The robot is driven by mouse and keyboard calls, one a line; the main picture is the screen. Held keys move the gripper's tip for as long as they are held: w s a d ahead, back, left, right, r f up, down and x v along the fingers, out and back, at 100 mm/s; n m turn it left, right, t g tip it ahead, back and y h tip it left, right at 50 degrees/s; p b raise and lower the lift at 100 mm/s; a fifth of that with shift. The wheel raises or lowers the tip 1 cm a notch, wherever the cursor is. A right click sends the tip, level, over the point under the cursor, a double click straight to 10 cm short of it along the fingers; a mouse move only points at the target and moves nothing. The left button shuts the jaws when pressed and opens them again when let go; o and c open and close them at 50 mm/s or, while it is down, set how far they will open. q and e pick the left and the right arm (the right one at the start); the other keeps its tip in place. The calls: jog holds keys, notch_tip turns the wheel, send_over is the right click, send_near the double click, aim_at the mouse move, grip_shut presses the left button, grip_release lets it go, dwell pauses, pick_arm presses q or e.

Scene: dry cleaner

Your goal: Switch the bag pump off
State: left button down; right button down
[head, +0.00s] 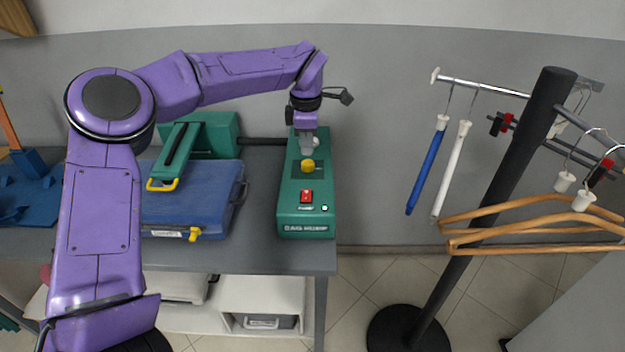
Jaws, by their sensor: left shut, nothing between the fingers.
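A long green machine (291,212) with a partly legible label on its front stands on the right end of the grey table; I take it for the bag pump. On its top are a yellow knob (308,166), a red switch (306,196) and a small white light (324,208). My left gripper (307,152) points down over the back part of the machine, just behind the yellow knob. It is shut and empty; I cannot tell whether its tips touch the knob or the top. The red switch is uncovered, nearer the front. My right gripper is not in view.
A flat blue case (190,205) lies left of the machine, with a green device (222,130) with a yellow-ended lever behind it. A dark rod runs between the green devices. Right of the table stands a black rack post (505,170) with wooden hangers (540,228).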

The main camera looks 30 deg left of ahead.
aim_at(307, 191)
pick_arm(q)
jog(key=f, duration=0.4)
jog(key=f+p, duration=0.1)
jog(key=f, duration=0.4)
jog(key=w+a+f+p, duration=0.1)
jog(key=f, duration=0.3)
jog(key=shift+f, duration=0.4)
